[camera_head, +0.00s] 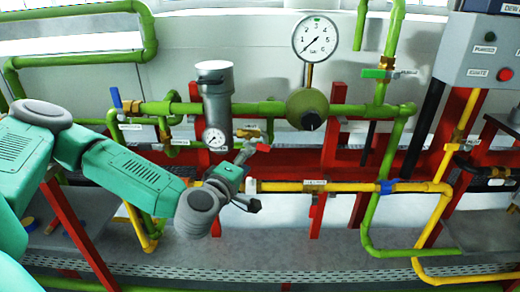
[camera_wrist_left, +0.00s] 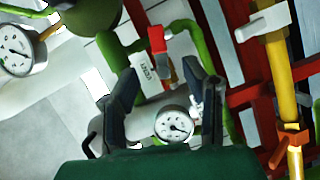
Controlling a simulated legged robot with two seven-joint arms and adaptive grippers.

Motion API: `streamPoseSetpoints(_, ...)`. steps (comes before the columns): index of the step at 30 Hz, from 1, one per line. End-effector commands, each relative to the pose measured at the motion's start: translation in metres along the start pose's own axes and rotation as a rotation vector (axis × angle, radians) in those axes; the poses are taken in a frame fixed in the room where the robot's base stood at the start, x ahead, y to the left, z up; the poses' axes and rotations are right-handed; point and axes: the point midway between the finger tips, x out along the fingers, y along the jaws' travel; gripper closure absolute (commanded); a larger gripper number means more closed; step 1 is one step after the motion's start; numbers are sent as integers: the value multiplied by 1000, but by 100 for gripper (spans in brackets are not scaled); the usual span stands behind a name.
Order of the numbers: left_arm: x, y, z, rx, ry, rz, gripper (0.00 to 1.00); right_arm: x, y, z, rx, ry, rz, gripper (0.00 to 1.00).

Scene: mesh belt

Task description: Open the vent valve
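A small valve with a red handle (camera_head: 263,147) sits on the green piping right of the grey cylinder; I take it as the vent valve. In the left wrist view its red handle (camera_wrist_left: 157,40) lies just beyond the fingertips, with a white tag (camera_wrist_left: 144,68) beside it whose text I cannot read surely. My left gripper (camera_head: 252,178) is open and empty, in front of the pipes. In the wrist view its two dark fingers (camera_wrist_left: 160,70) stand apart, with part of the valve showing between them. Contact cannot be told. My right gripper is not in view.
The grey cylinder (camera_head: 216,100) carries a small gauge (camera_head: 214,137). A large gauge (camera_head: 315,38) stands above a green round body (camera_head: 308,108). A yellow pipe (camera_head: 340,187) with a blue-handled valve (camera_head: 387,186) runs right. A grey control box (camera_head: 485,50) hangs at upper right.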

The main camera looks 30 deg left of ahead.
Motion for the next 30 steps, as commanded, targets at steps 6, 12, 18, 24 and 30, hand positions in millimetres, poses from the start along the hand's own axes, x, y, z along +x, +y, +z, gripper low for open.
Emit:
streamPoseSetpoints(6,48,-1,0,0,2,1,60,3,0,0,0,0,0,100)
streamPoseSetpoints(12,77,-1,0,-1,1,0,60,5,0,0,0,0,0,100)
streamPoseSetpoints(18,89,-1,-1,-1,1,0,60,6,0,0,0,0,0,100)
streamPoseSetpoints(24,90,0,-1,-2,0,0,60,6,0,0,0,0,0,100)
streamPoseSetpoints(30,89,-1,-1,-1,1,-1,100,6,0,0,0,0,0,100)
